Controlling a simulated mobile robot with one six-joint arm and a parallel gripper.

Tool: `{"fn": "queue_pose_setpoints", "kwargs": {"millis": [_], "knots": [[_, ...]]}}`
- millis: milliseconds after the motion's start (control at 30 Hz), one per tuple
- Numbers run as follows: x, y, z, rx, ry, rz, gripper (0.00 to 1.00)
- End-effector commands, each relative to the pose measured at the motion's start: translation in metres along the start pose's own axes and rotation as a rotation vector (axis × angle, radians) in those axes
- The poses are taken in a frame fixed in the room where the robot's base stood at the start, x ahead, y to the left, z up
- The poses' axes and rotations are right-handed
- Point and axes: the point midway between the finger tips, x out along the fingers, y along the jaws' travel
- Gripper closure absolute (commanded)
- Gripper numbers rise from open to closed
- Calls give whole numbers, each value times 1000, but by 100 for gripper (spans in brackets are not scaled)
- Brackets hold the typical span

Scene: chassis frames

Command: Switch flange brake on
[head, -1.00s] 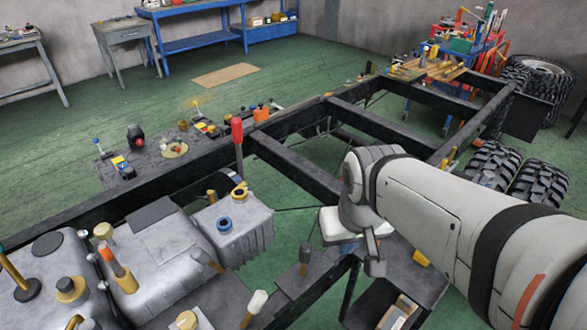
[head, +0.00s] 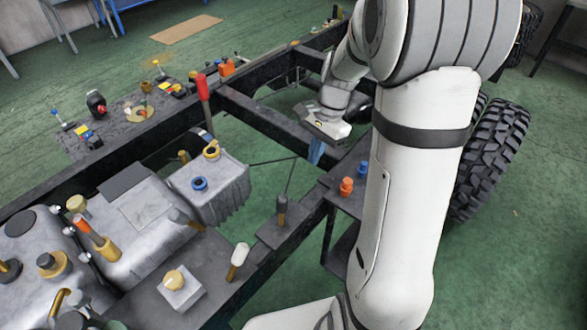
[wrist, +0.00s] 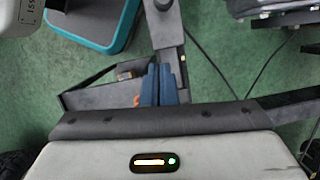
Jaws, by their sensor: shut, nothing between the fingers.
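My gripper (head: 316,152) hangs over the chassis frame, right of the engine block and beyond the near rail. Its blue fingers (wrist: 158,85) are together and empty in the wrist view. No label shows which control is the flange brake. A dark-grey upright lever (head: 282,208) stands on a plate on the near rail, below and left of my gripper. A white-tipped lever (head: 238,260) tilts nearer the camera. A tall red-handled lever (head: 203,88) stands by the far rail, and an orange-handled one (head: 82,226) leans on the engine. My fingers appear clear of all these levers.
Orange knobs (head: 347,186) stand on a shelf beside my arm. A square box with a yellow knob (head: 176,281) is at the front. The far rail (head: 60,190) carries several small controls. A teal-edged box (wrist: 108,45) shows in the wrist view. Tyres (head: 494,150) stand at right.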

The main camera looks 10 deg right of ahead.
Motion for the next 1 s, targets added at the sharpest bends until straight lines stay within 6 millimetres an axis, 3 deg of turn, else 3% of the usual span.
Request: {"fn": "queue_pose_setpoints", "kwargs": {"millis": [167, 600, 767, 1000], "knots": [[7, -5, -13, 79, -32, 3, 100], [14, -6, -13, 81, -35, 5, 100], [37, -5, -11, 81, -36, 7, 100], [89, -5, -9, 80, -36, 9, 100]]}}
